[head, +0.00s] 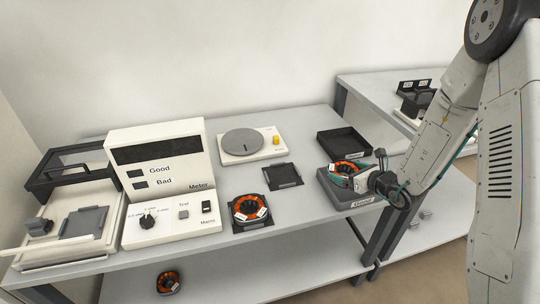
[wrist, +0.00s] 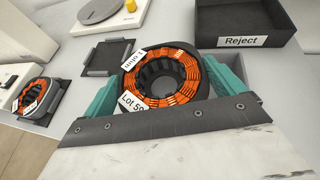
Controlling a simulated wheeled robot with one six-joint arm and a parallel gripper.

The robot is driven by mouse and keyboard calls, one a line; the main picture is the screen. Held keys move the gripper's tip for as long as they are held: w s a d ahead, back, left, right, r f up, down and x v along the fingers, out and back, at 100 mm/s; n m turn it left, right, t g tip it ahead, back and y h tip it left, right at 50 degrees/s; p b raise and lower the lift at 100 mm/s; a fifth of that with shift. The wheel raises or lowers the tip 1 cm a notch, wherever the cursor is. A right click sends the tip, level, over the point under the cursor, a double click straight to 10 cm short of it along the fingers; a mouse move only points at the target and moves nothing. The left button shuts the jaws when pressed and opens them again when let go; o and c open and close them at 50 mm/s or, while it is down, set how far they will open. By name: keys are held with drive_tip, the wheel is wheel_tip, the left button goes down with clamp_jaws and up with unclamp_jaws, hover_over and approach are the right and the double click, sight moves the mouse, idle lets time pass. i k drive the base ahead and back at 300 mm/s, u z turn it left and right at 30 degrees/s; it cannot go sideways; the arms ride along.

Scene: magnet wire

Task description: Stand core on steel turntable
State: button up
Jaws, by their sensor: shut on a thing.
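A core (wrist: 185,92), a dark ring wound with orange copper wire and bearing white labels, is between the teal fingers of my gripper (wrist: 160,80). My gripper is shut on it. In the head view this core (head: 348,166) is at the grey Good tray (head: 340,198); I cannot tell whether it touches the tray. The steel turntable (head: 244,142) is a round grey disc on a white base with a yellow knob, left of my gripper and further back. The disc is bare. It also shows in part in the wrist view (wrist: 98,10).
A second core (head: 246,208) sits on a dark pad, and another (head: 168,282) is on the lower shelf. An empty dark pad (head: 283,176) lies between turntable and trays. The Reject tray (head: 343,142) is behind my gripper. The meter (head: 160,165) stands at left.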

sight(242, 140)
drive_tip(key=k, duration=0.45)
drive_tip(key=u, duration=0.55)
drive_tip(key=i, duration=1.4)
drive_tip(key=z, duration=0.05)
